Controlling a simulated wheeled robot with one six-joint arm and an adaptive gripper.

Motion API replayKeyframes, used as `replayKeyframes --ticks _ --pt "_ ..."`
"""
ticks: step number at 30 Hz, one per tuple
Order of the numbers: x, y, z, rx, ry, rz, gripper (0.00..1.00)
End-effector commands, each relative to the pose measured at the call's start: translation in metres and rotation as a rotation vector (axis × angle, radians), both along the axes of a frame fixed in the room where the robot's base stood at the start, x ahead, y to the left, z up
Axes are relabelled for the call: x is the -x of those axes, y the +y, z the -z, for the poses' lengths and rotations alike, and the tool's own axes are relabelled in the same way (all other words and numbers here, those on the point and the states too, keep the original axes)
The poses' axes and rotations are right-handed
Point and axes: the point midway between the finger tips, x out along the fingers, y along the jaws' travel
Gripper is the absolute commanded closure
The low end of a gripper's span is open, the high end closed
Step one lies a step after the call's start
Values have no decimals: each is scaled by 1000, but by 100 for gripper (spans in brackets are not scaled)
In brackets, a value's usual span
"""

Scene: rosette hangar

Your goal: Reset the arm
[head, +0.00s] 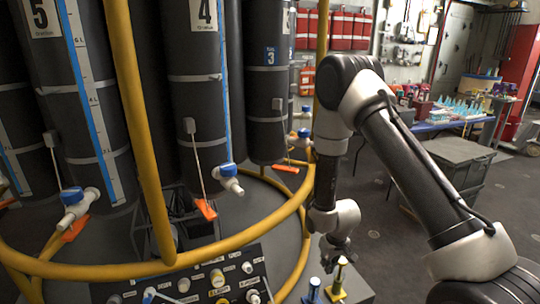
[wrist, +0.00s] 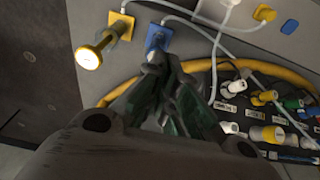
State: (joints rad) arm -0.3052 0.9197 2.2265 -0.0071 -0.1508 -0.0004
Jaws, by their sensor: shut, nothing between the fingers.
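My arm reaches forward and bends down at the right of the head view. My gripper (head: 336,262) points down just above a small yellow post (head: 338,280) and a small blue post (head: 313,290). In the wrist view my gripper (wrist: 166,68) has its fingers shut together with nothing between them. Its tips lie in front of the blue fitting (wrist: 158,36), partly hiding it; I cannot tell whether they touch it. The yellow post (wrist: 92,54) stands to the left of the fingers, apart from them.
A yellow tubular rail (head: 230,240) rings several tall dark tanks (head: 195,60) with valves at the left. A panel of labelled knobs (head: 190,290) lies below. A grey case (head: 455,165) and a cluttered blue table (head: 450,122) stand at the right. Open floor surrounds the case.

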Motion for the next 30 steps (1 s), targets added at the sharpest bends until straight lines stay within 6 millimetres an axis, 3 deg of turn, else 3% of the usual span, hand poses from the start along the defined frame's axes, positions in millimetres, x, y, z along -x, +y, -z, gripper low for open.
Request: replayKeyframes --ticks 3,5,11,18,24,30 --pt "46 -15 -1 53 164 1 100" --pt "63 -21 -20 75 233 4 100" --pt "89 -38 -97 104 337 31 100" --pt "119 -63 -213 100 360 85 100" --pt "156 -87 -303 75 302 142 100" --pt "197 -108 -371 35 168 203 100"
